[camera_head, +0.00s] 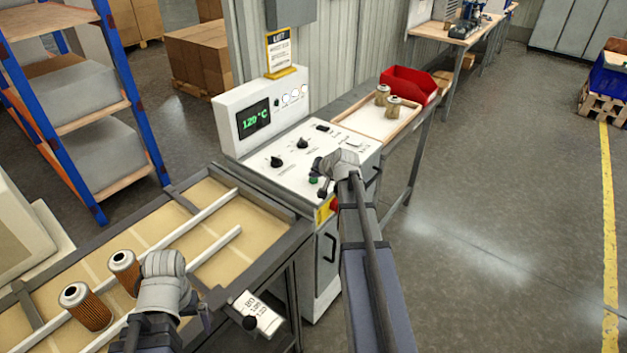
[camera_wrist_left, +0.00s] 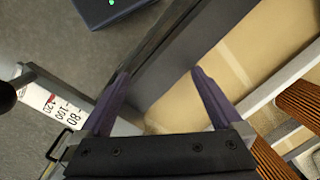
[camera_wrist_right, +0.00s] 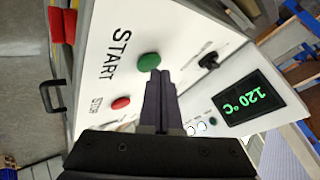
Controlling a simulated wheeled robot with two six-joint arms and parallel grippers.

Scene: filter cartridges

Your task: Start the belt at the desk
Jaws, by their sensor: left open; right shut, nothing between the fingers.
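The control desk (camera_head: 300,165) has a green START button (camera_head: 313,181), which shows clearly in the right wrist view (camera_wrist_right: 149,61). A red STOP button (camera_wrist_right: 121,103) lies beside it. My right gripper (camera_wrist_right: 158,78) is shut and empty, its tips close to the lower edge of the green button; I cannot tell whether they touch. In the head view this gripper (camera_head: 319,184) is over the desk's front part. The belt (camera_head: 215,262) carries ribbed orange filter cartridges (camera_head: 86,307). My left gripper (camera_wrist_left: 153,88) is open and empty over the belt's front edge.
The desk display (camera_head: 254,118) reads 120 °C. A lever with a black knob (camera_head: 250,322) and a scale plate (camera_head: 264,313) sit at the belt's front edge. A tray (camera_head: 350,128) with two cartridges and a red bin (camera_head: 408,84) stand beyond the desk.

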